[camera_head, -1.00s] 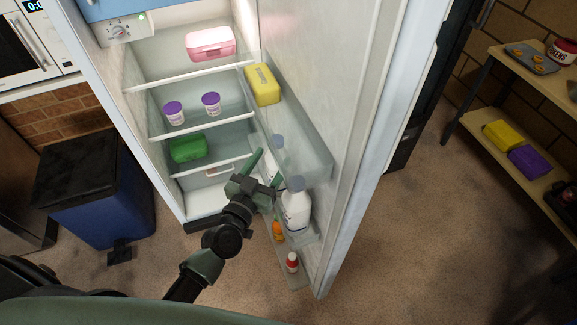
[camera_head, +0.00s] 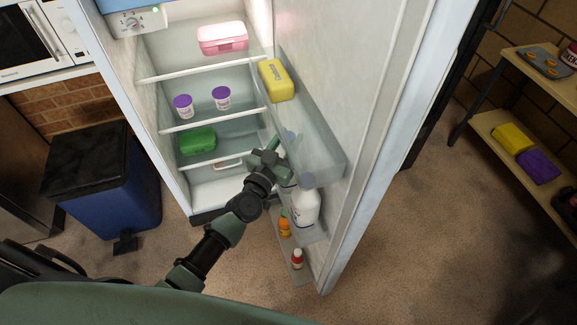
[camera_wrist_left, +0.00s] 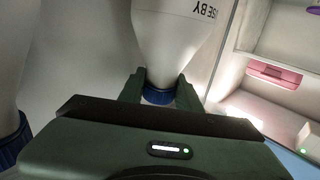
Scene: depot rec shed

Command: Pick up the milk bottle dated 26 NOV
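Two white milk bottles with blue caps stand in the fridge door's lower shelf. The nearer milk bottle (camera_head: 305,208) shows clearly in the head view; the farther one is mostly hidden behind my left gripper (camera_head: 283,146), with its cap (camera_head: 289,136) showing. In the left wrist view the farther bottle (camera_wrist_left: 172,40) bears the letters "SE BY"; no date is readable. My left gripper (camera_wrist_left: 160,90) has its fingers open on either side of this bottle's blue cap; whether they touch it is unclear. The other bottle (camera_wrist_left: 10,75) is at the left edge. My right gripper is out of view.
The open fridge door (camera_head: 375,130) stands close right of my left arm. An orange bottle (camera_head: 284,226) and a red-capped bottle (camera_head: 297,260) stand below. A yellow box (camera_head: 277,82) is on the upper door shelf. A blue bin (camera_head: 110,190) is left.

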